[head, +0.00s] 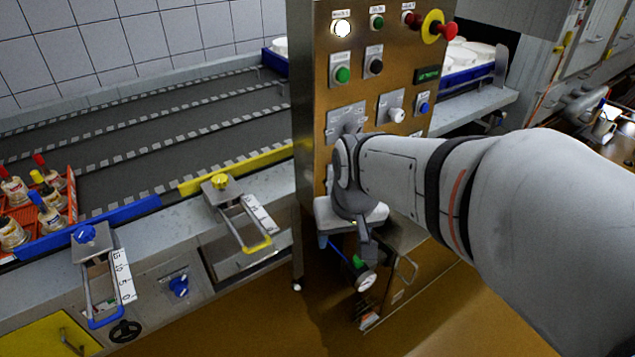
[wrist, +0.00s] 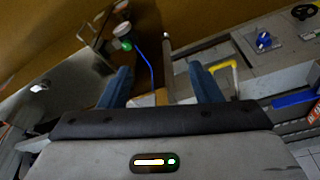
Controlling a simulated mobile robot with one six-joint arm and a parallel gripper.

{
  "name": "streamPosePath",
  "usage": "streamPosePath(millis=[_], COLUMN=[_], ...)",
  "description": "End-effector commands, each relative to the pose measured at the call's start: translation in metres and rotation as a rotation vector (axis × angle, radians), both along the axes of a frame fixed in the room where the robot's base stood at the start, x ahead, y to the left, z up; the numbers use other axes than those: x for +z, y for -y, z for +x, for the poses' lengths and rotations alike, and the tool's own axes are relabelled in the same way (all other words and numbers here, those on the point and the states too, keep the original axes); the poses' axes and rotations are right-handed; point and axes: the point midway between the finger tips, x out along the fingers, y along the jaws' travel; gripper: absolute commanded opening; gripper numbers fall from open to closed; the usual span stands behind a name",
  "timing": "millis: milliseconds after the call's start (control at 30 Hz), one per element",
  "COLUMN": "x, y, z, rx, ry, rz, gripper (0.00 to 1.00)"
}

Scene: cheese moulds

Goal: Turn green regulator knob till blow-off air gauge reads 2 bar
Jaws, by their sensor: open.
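The green regulator knob (head: 357,262) shows low in front of the brown control cabinet, just below my gripper (head: 345,238). A small round gauge (head: 366,281) with a pale face sits beside the knob; its reading is too small to make out. In the wrist view the green knob (wrist: 127,46) lies beyond the fingertips, towards the left finger. The gauge (wrist: 121,31) is blurred there. My gripper (wrist: 163,75) is open, with two blue fingers apart and nothing between them. It does not touch the knob in the wrist view. A thin blue hose runs close to the knob.
The control cabinet (head: 316,90) carries buttons, switches and a red emergency stop (head: 446,32). A conveyor (head: 150,140) with blue and yellow rails runs left. A yellow handle (head: 257,243) and a blue handle (head: 106,320) stick out from its front.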

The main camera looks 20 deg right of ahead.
Motion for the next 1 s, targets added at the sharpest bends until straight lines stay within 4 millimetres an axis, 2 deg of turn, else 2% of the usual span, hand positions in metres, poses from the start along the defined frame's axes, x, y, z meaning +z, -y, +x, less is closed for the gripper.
streamPosePath(millis=[33,167,300,500,600,700,1000], x=[-0.042,-0.099,-0.163,-0.252,-0.284,-0.304,-0.335], y=[0.007,0.027,0.055,0.098,0.116,0.129,0.139], z=[0.016,0.056,0.097,0.144,0.16,0.17,0.183], rx=[-0.013,-0.042,-0.078,-0.127,-0.147,-0.158,-0.167], ry=[0.002,0.031,0.061,0.102,0.117,0.128,0.135], rz=[0.002,0.006,0.003,-0.008,-0.015,-0.022,-0.026], gripper=[0.58,0.58,0.58,0.58,0.58,0.58,0.58])
